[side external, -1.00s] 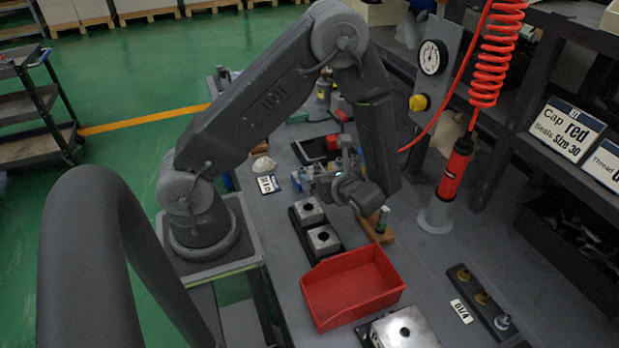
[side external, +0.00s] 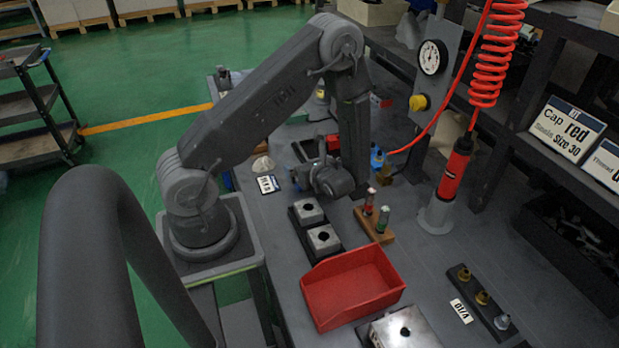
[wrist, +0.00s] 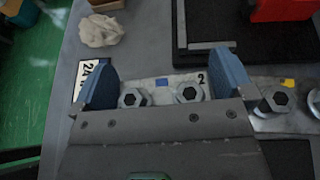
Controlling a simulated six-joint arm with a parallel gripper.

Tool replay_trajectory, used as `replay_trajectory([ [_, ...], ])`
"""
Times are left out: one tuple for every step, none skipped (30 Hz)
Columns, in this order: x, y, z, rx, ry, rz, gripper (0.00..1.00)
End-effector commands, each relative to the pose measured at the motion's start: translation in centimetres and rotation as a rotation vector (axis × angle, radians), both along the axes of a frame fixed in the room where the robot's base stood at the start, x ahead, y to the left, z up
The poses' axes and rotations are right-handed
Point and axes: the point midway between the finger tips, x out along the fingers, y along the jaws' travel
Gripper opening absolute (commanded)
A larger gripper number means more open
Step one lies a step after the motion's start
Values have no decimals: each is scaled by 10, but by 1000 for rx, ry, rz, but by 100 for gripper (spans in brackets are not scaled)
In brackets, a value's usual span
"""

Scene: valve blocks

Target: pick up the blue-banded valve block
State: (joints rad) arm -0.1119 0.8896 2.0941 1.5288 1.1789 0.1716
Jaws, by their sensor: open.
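The blue-banded valve block (wrist: 162,83) lies in the wrist view between my fingers. It is a pale metal block with a small blue patch, a "2" mark and hex fittings at both ends. My gripper (wrist: 164,64) is open, with one blue finger on each side of the block. Whether the fingers touch it, I cannot tell. The gripper body covers the block's near side.
A yellow-banded block (wrist: 287,84) lies close to the right finger. A dark tray (wrist: 201,48) is beyond, with a crumpled cloth (wrist: 101,30) at upper left. The side view shows a red bin (side external: 352,288), two silver blocks (side external: 323,240) and a wooden rack (side external: 374,226).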

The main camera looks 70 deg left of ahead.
Motion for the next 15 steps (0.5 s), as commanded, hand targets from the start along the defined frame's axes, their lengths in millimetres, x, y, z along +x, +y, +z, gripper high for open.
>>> replay_trajectory([
  [0,0,0,0,0,0,100],
  [0,0,0,0,0,0,100],
  [0,0,0,0,0,0,100],
  [0,0,0,0,0,0,97],
  [0,0,0,0,0,0,94],
  [0,0,0,0,0,0,90],
  [0,0,0,0,0,0,88],
  [0,0,0,0,0,0,85],
  [0,0,0,0,0,0,81],
  [0,0,0,0,0,0,78],
  [0,-1,0,0,0,0,75],
  [0,-1,0,0,0,0,71],
  [0,-1,0,0,0,0,68],
  [0,-1,0,0,0,0,66],
  [0,-1,0,0,0,0,62],
])
